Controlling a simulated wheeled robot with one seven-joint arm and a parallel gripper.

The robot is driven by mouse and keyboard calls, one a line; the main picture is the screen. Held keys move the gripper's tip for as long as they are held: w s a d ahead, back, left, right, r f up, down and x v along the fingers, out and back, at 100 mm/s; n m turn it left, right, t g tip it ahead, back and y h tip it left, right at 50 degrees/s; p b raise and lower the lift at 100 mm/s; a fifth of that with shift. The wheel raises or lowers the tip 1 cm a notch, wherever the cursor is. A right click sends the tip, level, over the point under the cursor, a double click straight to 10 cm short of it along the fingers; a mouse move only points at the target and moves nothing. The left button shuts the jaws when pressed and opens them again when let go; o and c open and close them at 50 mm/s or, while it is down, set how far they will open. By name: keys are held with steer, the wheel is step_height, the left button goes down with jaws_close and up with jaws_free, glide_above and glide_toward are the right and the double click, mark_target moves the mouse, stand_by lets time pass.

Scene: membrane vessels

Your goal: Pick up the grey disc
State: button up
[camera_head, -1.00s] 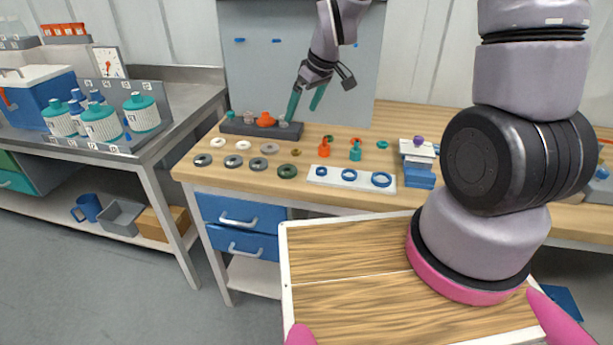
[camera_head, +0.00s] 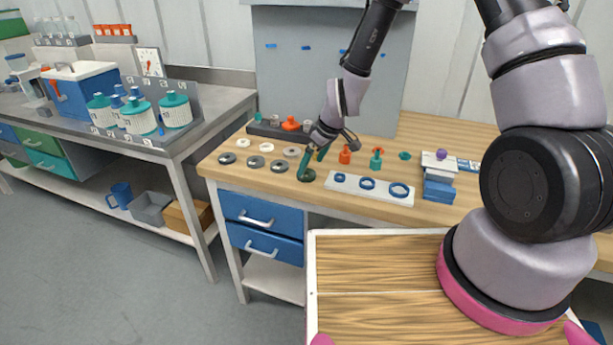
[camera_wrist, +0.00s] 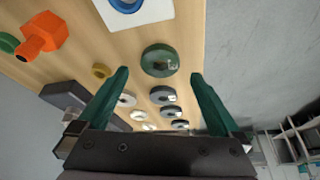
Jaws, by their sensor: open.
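Three grey discs with centre holes lie in the front row on the wooden bench: a left one (camera_head: 227,158), a middle one (camera_head: 256,162) and a right one (camera_head: 280,166). I cannot tell which one is meant. A dark green ring (camera_head: 306,175) ends the row at the right. My gripper (camera_head: 313,165) is open and low over that ring. In the wrist view the green ring (camera_wrist: 160,60) shows between the spread fingertips of my gripper (camera_wrist: 159,72), apparently untouched. The nearest grey disc (camera_wrist: 163,95) lies just beyond it, with the others in line.
Paler rings (camera_head: 243,143) form a back row. A small brass ring (camera_wrist: 101,70) and an orange fitting (camera_wrist: 42,35) lie beside my gripper. A white plate with blue rings (camera_head: 343,187) lies to the right. A dark rack (camera_head: 268,131) stands behind.

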mark_target(308, 169)
steer(key=shift+x, duration=1.9)
steer(key=c, duration=1.3)
steer(key=shift+w+r, duration=0.1)
steer(key=shift+r, duration=0.1)
